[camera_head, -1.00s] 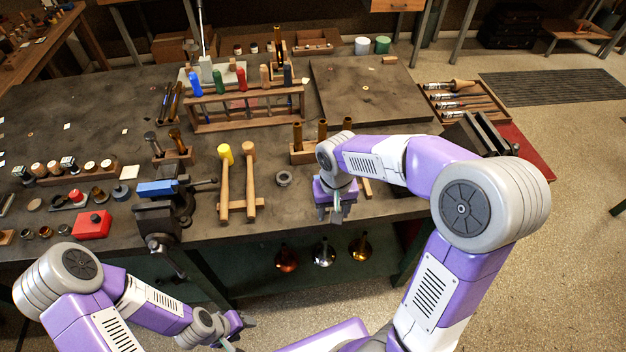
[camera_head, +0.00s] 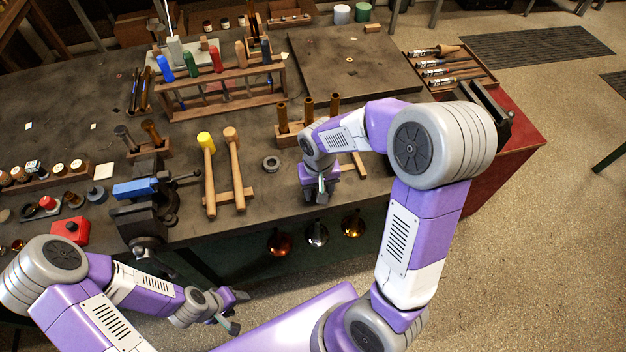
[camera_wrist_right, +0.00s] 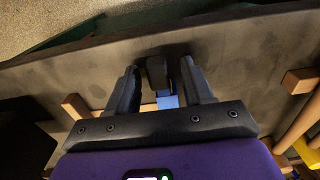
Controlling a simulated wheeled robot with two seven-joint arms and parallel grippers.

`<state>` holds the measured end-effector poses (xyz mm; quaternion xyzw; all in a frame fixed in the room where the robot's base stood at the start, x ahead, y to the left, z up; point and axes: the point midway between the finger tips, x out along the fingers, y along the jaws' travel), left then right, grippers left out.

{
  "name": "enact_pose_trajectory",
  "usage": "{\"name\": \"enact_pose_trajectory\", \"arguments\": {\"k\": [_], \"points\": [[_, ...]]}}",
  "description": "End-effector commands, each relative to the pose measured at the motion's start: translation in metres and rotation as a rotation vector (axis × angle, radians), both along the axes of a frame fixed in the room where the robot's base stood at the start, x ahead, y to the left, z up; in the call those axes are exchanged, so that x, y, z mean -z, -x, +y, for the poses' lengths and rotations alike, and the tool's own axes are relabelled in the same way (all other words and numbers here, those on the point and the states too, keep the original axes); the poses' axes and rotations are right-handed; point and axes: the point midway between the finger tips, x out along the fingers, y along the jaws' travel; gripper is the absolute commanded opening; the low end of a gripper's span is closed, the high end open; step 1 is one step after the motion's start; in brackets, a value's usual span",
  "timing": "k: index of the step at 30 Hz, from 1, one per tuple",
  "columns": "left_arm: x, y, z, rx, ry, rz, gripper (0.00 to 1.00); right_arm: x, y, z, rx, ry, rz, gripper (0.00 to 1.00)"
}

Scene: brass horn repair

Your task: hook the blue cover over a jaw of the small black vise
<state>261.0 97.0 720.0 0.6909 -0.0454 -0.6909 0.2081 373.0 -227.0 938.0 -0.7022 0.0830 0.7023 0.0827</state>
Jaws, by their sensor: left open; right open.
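The small black vise (camera_head: 146,217) stands at the bench's front edge, left of centre in the head view. A blue piece (camera_head: 135,188) lies along the top of one of its jaws. My right gripper (camera_head: 320,190) is over the front edge of the bench, right of the mallets, pointing down. In the right wrist view its fingers (camera_wrist_right: 163,90) are open. A dark part and a small light-blue piece (camera_wrist_right: 167,102) show between them; I cannot tell whether the fingers touch these. My left gripper (camera_head: 238,311) is open and empty, in front of the bench, away from the vise.
Two mallets (camera_head: 237,170) on a wooden rest and a dark ring (camera_head: 271,163) lie between the vise and my right gripper. A red box (camera_head: 70,230) sits left of the vise. Bells (camera_head: 317,233) hang under the bench edge. A larger vise (camera_head: 490,110) is at the right.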

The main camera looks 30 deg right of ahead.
Motion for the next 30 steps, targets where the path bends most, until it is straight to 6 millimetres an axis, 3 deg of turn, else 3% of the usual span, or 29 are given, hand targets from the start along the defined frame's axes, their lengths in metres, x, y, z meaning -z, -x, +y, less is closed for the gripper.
{"name": "enact_pose_trajectory", "arguments": {"k": [5,15,24,30], "points": [[0.000,0.000,0.000,0.000,0.000,0.000,0.55,0.000,0.000,0.000,0.001,0.000,0.000,0.51],[0.000,0.000,0.000,0.000,0.000,0.000,0.55,-0.001,0.000,0.000,0.001,0.000,0.000,0.01],[-0.002,0.000,0.000,0.000,0.000,0.000,0.55,-0.004,-0.001,0.000,0.001,-0.001,-0.002,0.00],[-0.011,0.000,0.000,0.000,0.000,0.000,0.55,-0.036,-0.001,0.000,0.002,-0.002,-0.007,0.00]]}}
